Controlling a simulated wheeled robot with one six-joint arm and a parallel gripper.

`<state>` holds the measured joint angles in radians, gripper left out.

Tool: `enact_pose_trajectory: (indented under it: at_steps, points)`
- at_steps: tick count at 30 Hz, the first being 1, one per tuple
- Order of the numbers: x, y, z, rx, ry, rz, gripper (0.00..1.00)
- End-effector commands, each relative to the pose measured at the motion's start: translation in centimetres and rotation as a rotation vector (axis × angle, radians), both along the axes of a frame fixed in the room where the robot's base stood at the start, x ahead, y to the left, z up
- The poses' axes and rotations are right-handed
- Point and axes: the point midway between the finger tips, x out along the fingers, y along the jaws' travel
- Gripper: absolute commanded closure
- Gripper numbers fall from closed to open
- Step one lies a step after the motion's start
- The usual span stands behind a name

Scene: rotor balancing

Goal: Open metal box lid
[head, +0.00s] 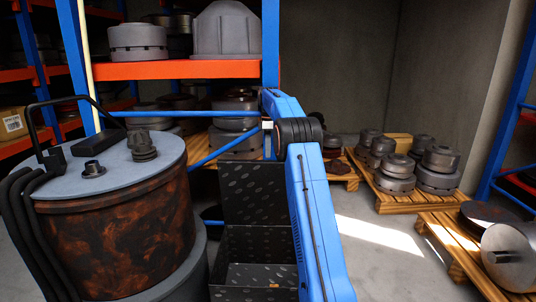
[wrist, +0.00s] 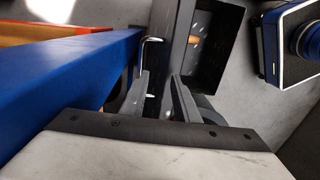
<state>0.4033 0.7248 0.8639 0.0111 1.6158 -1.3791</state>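The metal box (head: 258,275) is dark with a tread-plate pattern and stands on the floor in the head view, partly hidden by my blue arm. Its lid (head: 250,190) stands up at the back, so the box is open. In the wrist view the open box (wrist: 239,25) shows from above, with a small orange-brown thing (wrist: 194,41) inside. The raised lid (wrist: 174,55) appears edge-on there, with a thin bright handle (wrist: 151,40) on its left side. My gripper (wrist: 160,98) has its fingers apart, at the near end of the lid. Contact cannot be told. The head view hides my gripper.
A large drum-like machine (head: 115,235) with hoses stands left of the box. Shelving with an orange beam (head: 178,69) is behind; a blue beam (wrist: 65,75) lies close left in the wrist view. Pallets (head: 400,199) with metal parts stand right, with clear floor between.

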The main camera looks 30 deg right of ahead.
Motion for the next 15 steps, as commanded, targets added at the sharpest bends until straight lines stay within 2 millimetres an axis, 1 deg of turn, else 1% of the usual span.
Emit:
enact_pose_trajectory:
  at_steps: [3, 5, 6, 7, 11, 15]
  points:
    - [0.0, 0.0, 0.0, 0.0, 0.0, 0.0, 0.72]
    - [0.0, 0.0, 0.0, -0.001, -0.001, -0.002, 0.86]
    - [0.0, -0.1, 0.0, -0.001, -0.003, -0.008, 0.96]
    - [-0.1, -0.2, 0.1, -0.003, -0.005, -0.016, 1.0]
    - [-0.6, -1.1, 0.6, -0.019, -0.03, -0.106, 1.0]
    - [-1.5, -2.8, 1.5, -0.044, -0.08, -0.287, 1.0]
